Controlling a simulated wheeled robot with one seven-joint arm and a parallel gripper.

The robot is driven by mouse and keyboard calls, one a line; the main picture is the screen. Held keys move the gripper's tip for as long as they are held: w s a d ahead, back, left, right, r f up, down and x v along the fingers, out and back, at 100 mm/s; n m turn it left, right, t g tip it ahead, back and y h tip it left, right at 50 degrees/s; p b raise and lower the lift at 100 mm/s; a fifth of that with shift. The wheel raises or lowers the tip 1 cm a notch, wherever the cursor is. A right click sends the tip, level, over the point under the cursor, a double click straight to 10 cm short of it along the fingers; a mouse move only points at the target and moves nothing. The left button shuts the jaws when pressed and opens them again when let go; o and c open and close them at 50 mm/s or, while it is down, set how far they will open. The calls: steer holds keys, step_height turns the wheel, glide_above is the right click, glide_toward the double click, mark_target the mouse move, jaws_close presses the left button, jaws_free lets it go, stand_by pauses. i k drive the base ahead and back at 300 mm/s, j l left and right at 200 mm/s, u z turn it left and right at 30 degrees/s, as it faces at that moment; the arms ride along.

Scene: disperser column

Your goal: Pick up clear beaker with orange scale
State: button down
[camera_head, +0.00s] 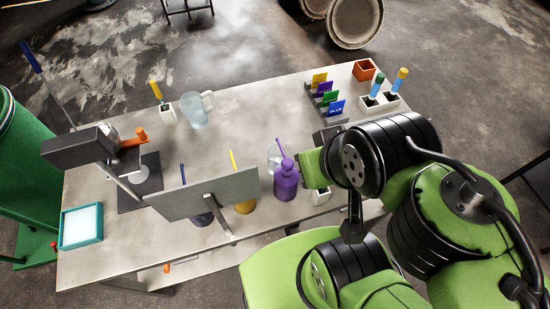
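A clear, bluish vessel with a handle (196,111) stands upright at the back left of the table. A second clear item (274,154) sits at the middle right, partly hidden behind a purple bottle (286,182). No orange scale can be made out on either, so I cannot tell which is the named beaker. My green and black arm reaches over the table's right side. My gripper's fingers do not show, and what lies under the arm is hidden.
A grey panel (203,194) stands at the front, partly hiding containers with a blue and a yellow stick. A disperser stand (82,146) and a teal-rimmed tray (81,242) are at left. Coloured cards (328,93) and an orange box (364,70) are at back right. The table's back middle is clear.

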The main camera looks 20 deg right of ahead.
mark_target(273, 150)
steer(key=l+z, duration=0.2)
steer(key=l, duration=1.15)
steer(key=i, duration=0.05)
